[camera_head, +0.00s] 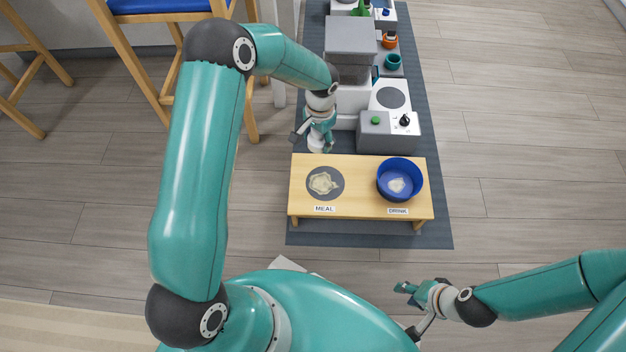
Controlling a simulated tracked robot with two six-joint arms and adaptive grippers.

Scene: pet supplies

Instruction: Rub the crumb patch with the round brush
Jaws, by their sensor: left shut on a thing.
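A wooden low table (360,171) stands on the dark mat. The crumb patch (323,183), pale beige and uneven, lies on a dark round disc at the table's left, above the MEAL label. My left gripper (319,137) is above the table's back left edge, behind the crumb patch and apart from it. It is shut on a small pale, rounded thing (317,146), which looks like the round brush; the fingers hide much of it. My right gripper (406,309) is open and empty in front of the table, at the lower right.
A blue bowl (415,181) with a pale patch inside stands at the table's right, by the DRINK label (398,211). A grey box with a green button (375,145) stands right behind the table. Wooden chairs (180,55) stand at the back left. The table's middle is clear.

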